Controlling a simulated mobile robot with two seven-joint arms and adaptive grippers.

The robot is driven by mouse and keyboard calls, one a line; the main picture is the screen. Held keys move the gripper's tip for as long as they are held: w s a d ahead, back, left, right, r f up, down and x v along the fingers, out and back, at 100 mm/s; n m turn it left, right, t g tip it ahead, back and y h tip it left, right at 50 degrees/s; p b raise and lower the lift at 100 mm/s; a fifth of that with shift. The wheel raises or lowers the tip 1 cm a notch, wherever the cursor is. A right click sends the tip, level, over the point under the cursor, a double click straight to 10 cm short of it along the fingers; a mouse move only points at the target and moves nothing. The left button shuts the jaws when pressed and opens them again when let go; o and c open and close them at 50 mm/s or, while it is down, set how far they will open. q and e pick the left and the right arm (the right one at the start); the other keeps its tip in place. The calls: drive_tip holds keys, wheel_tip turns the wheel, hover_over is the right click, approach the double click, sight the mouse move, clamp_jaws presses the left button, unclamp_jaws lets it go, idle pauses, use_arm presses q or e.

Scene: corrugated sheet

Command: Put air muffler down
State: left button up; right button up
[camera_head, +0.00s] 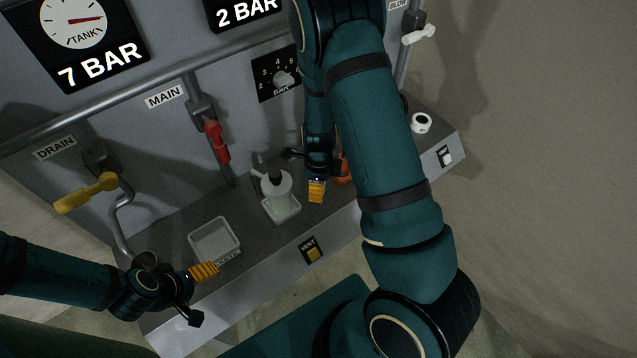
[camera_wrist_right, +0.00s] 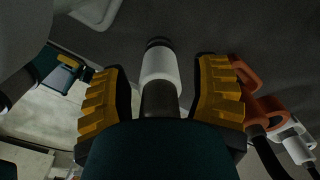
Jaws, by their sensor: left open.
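A small cylinder, white with dark ends, which looks like the air muffler (camera_wrist_right: 158,68), shows between the fingers of my right gripper (camera_wrist_right: 160,85) in the right wrist view. A narrow gap shows on each side of it, so the fingers look open around it. Whether it rests on the grey bench top (camera_head: 180,222) is unclear. In the head view my right arm hides it, and only a yellow finger pad of the right gripper shows. My left gripper (camera_head: 198,294) is open and empty at the bench's front left, near a clear tray (camera_head: 215,241).
A white round-topped item on a pale stand (camera_head: 281,208) is left of my right gripper. An orange tool (camera_wrist_right: 262,105) lies close by on the right. A white ring (camera_head: 421,123) sits at the right end. Red (camera_head: 216,142) and yellow (camera_head: 86,193) valve handles stick out behind.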

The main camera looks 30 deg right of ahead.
drive_tip(key=shift+r, duration=0.1)
use_arm(q)
drive_tip(key=shift+r, duration=0.15)
use_arm(e)
drive_tip(key=shift+r, duration=0.25)
use_arm(q)
drive_tip(key=shift+r+p, duration=0.9)
drive_tip(key=shift+p, duration=0.2)
use_arm(e)
wheel_tip(320, 180, up, 12)
drive_tip(key=shift+f, duration=0.2)
drive_tip(key=shift+s, duration=0.1)
